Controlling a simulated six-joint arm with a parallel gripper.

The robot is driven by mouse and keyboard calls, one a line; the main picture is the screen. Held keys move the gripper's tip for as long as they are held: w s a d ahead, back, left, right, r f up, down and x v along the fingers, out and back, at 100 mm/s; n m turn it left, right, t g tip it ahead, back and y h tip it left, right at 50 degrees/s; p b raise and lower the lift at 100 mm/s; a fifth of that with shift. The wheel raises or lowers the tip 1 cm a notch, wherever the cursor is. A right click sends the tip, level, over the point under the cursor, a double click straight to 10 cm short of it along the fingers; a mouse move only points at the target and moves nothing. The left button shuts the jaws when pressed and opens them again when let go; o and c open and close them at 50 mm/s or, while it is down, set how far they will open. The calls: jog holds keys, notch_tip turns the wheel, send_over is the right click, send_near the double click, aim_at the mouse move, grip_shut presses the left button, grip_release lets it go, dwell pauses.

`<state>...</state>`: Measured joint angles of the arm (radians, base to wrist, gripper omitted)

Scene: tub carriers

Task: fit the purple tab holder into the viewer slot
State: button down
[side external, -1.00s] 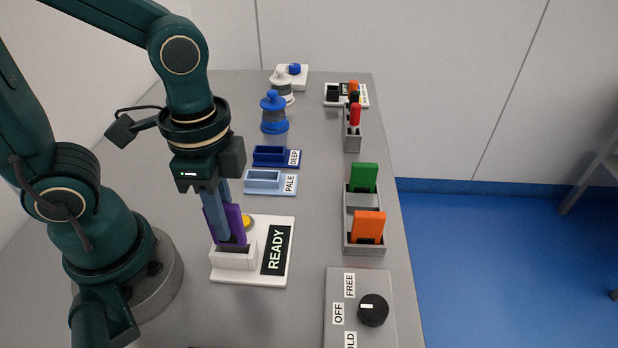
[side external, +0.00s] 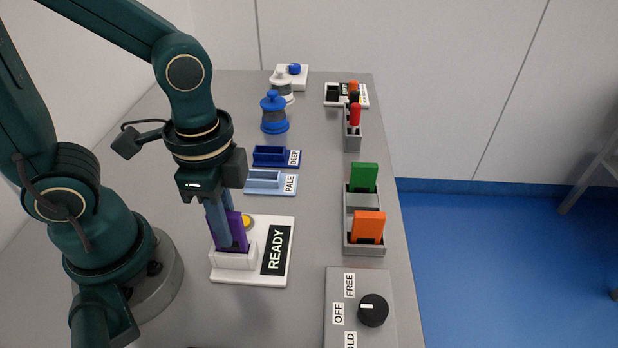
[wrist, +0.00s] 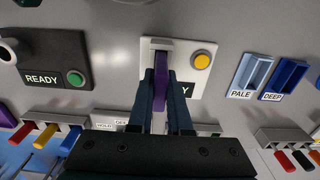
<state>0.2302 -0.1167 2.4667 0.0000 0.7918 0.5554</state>
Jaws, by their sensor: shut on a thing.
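The purple tab holder (side external: 238,230) stands almost upright at the white viewer (side external: 233,261), its lower end inside the slot block. How deep it sits is hard to tell. My gripper (side external: 226,240) is shut on the holder from above, its fingers reaching down close to the block. In the wrist view the holder (wrist: 161,88) shows between the fingers of my gripper (wrist: 161,78), over the slot of the white viewer (wrist: 148,48). The viewer carries a yellow button (wrist: 202,61) and a READY panel (side external: 276,250).
Pale and dark blue trays (side external: 262,182) lie behind the viewer. A grey rack (side external: 381,250) with a green and an orange tab stands to the right. A grey knob box (side external: 345,285) is at the front right. A dark READY unit (wrist: 40,50) shows in the wrist view.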

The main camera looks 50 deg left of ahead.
jog(key=shift+f, duration=1.25)
jog(key=c, duration=0.8)
grip_release()
jog(key=shift+o, duration=0.2)
jog(key=shift+r, duration=2.55)
jog(key=shift+w+a+r, duration=0.2)
jog(key=shift+r, duration=0.15)
jog(key=w+a+r+n+t, duration=0.1)
jog(key=a+r+n+t, duration=0.2)
jog(key=n, duration=0.6)
notch_tip(320, 180, up, 2)
jog(key=t, duration=0.2)
jog(key=shift+w+r+t, duration=0.2)
jog(key=shift+w+t, duration=0.1)
